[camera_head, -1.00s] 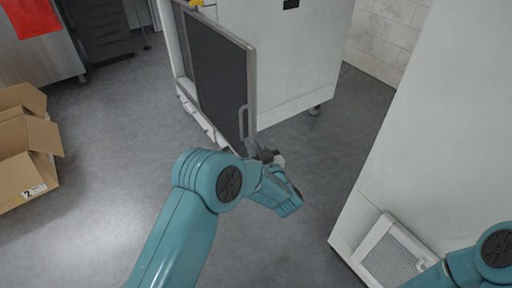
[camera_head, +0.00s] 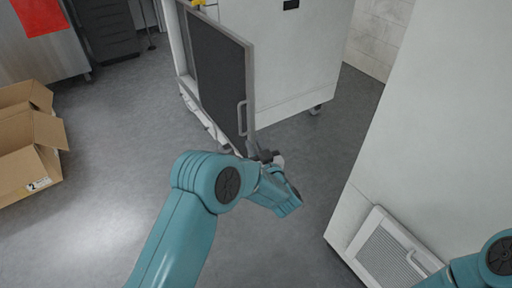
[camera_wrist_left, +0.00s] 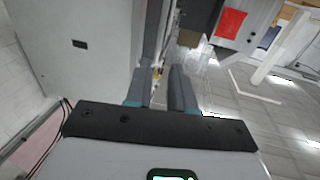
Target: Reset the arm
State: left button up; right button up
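My left arm reaches forward in the head view, bent at the elbow. Its dark left gripper (camera_head: 268,157) is partly hidden by the teal wrist and appears close to the lower edge of the open cabinet door (camera_head: 222,80). The door has a dark panel and a pale bar handle (camera_head: 242,118). In the left wrist view the two fingers (camera_wrist_left: 160,90) stand apart with a narrow gap and nothing visible between them. Only part of my right arm (camera_head: 490,262) shows at the lower right; its gripper is out of view.
The white cabinet (camera_head: 295,65) stands on casters at the back. A large white unit (camera_head: 425,140) with a vent grille (camera_head: 385,250) fills the right side. Open cardboard boxes (camera_head: 28,155) lie at the left. Grey floor is clear between the boxes and my left arm.

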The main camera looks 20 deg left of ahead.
pick_arm(q)
jog(key=s+a+f+m+g, duration=0.1)
jog(key=s+a+f+g, duration=0.15)
jog(key=a+f, duration=0.5)
jog(key=s+f+m+h, duration=0.3)
jog(key=s+f+h, duration=0.3)
jog(key=s+f, duration=0.15)
jog(key=s+d+f+m+g+h, duration=0.1)
jog(key=s+d+f+g+h, duration=0.2)
jog(key=s+d, duration=0.35)
jog(key=s+d+f+g+h, duration=0.3)
jog(key=s, duration=0.7)
jog(key=s+d+f+m+g+h, duration=0.1)
jog(key=s+d+f+g+h, duration=0.2)
jog(key=s, duration=0.5)
notch_tip(320, 180, up, 32)
jog(key=s+d+g+p, duration=0.1)
jog(key=d+g+p, duration=0.1)
jog(key=p, duration=2.9)
jog(key=shift+s+d+f+h, duration=0.25)
jog(key=shift+s+d+h, duration=0.05)
jog(key=shift+s, duration=0.1)
